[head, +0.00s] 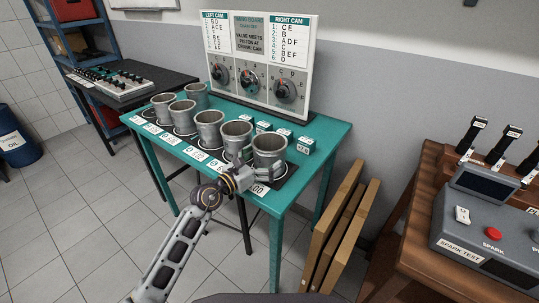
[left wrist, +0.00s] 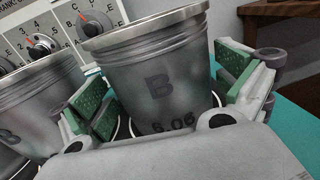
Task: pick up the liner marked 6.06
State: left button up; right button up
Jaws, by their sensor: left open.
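The liner marked 6.06 (left wrist: 160,85) is a grey metal cup with ridges under its rim and a large letter B. It stands upright between the green-padded fingers of my left gripper (left wrist: 165,105) in the left wrist view. The fingers are open, one on each side of it, and I see no clear grip on its wall. In the head view this appears to be the nearest liner (head: 269,155) at the right end of the row, with my left gripper (head: 262,176) at its front. The gripper partly hides its lower wall. My right gripper is not in view.
Several other liners stand in a row on the teal table (head: 330,132), with the closest neighbour (head: 237,139) just left. Small labelled boxes (head: 283,136) lie behind. A board with dials (head: 255,65) stands at the back. A wooden bench with a spark tester (head: 490,235) is at right.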

aim_at(268, 147)
pick_arm(q)
jog(key=shift+x, duration=0.9)
jog(key=shift+w+d, duration=0.3)
jog(key=shift+w, duration=0.05)
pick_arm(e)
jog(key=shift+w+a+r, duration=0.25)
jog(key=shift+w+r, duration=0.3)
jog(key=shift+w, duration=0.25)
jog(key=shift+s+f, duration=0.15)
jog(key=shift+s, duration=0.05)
pick_arm(q)
jog(key=c, duration=1)
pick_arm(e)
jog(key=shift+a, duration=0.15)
